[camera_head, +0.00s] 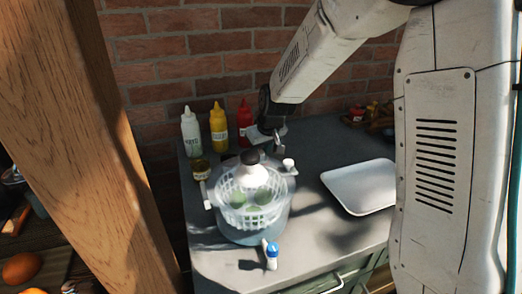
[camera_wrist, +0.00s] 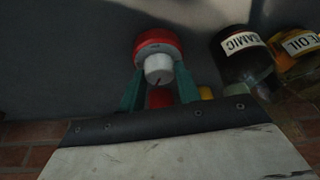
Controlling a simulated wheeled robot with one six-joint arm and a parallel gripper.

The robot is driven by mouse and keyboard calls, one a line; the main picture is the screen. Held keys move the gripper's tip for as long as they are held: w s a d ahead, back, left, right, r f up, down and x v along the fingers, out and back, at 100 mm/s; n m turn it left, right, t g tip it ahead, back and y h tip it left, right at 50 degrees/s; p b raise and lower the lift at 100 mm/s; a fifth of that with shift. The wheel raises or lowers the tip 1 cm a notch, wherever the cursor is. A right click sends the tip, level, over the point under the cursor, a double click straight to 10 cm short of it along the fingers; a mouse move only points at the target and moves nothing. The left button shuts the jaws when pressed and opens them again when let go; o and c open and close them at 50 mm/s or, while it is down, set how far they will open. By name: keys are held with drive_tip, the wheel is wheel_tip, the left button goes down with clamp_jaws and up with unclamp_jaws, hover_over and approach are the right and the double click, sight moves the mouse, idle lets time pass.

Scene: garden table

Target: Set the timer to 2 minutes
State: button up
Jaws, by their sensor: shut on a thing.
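The timer (camera_wrist: 158,40) shows in the wrist view as a round red body with a white knob (camera_wrist: 158,66) on its front. A thin dark red mark is on the knob. The two green fingers of my gripper (camera_wrist: 160,78) are on either side of the knob and shut on it. In the head view my gripper (camera_head: 275,140) is low over the back of the table, behind the salad spinner. I cannot make out the timer in the head view. The dial's numbers are too small to read.
A salad spinner (camera_head: 248,222) stands in front of my gripper. White, yellow (camera_head: 219,128) and red squeeze bottles stand to the left by the brick wall. A white tray (camera_head: 352,207) lies to the right. A balsamic bottle (camera_wrist: 243,60) and an oil bottle (camera_wrist: 300,50) are right of the timer.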

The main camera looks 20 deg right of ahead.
idle(0.5)
drive_tip(key=o, duration=1)
drive_tip(key=v, duration=0.8)
drive_tip(key=shift+d, duration=0.1)
